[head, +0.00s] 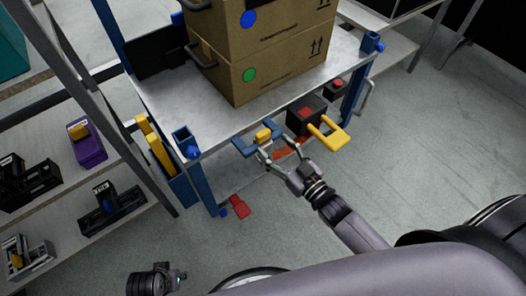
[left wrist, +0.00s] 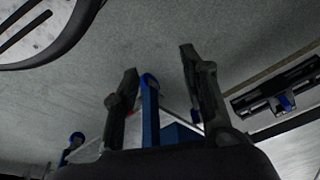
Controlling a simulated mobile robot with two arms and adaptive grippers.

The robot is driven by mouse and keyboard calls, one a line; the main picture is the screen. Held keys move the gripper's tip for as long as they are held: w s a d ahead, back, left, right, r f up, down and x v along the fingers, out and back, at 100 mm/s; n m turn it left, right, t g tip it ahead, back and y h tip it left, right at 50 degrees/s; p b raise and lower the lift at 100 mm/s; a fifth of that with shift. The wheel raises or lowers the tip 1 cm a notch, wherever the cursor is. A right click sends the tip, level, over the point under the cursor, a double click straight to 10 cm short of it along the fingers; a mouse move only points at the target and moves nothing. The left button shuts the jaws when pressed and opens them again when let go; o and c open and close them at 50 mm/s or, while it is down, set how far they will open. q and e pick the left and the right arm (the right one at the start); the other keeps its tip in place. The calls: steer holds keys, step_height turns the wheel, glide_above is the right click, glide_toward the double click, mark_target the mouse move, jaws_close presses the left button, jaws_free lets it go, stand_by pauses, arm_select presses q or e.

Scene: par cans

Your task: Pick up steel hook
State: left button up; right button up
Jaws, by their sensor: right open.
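I cannot clearly make out a steel hook. A thin grey bent piece (head: 367,96) beside the blue right leg of the metal table in the head view may be it. My right gripper (head: 281,147) is open at the table's front edge, its fingers apart. A blue U-shaped piece with a yellow block (head: 262,136) is by its left finger, and a yellow U-shaped handle (head: 330,134) is by its right finger; contact is unclear. My left gripper (left wrist: 160,62) has its fingers spread in the left wrist view, with a blue post (left wrist: 150,112) showing behind, between them.
Cardboard boxes (head: 284,68) stand on the metal table (head: 176,92). A black box with a red top (head: 305,117) is below its front edge. Shelves with black parts and a purple bin (head: 88,145) are at left. A red piece (head: 238,207) lies on the floor; right floor is clear.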

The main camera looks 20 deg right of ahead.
mark_target(265, 138)
arm_select(q)
steer(key=shift+w+r+b, duration=0.15)
steer(key=shift+r+b, duration=0.05)
steer(key=shift+r, duration=0.55)
steer(key=shift+w+r+b, duration=0.1)
steer(key=shift+r+b, duration=0.1)
steer(key=shift+r, duration=0.5)
arm_select(e)
steer(key=shift+a+x, duration=0.2)
steer(key=shift+x, duration=2.65)
steer(key=shift+s+r, duration=0.1)
steer(key=shift+c, duration=0.5)
jaws_close()
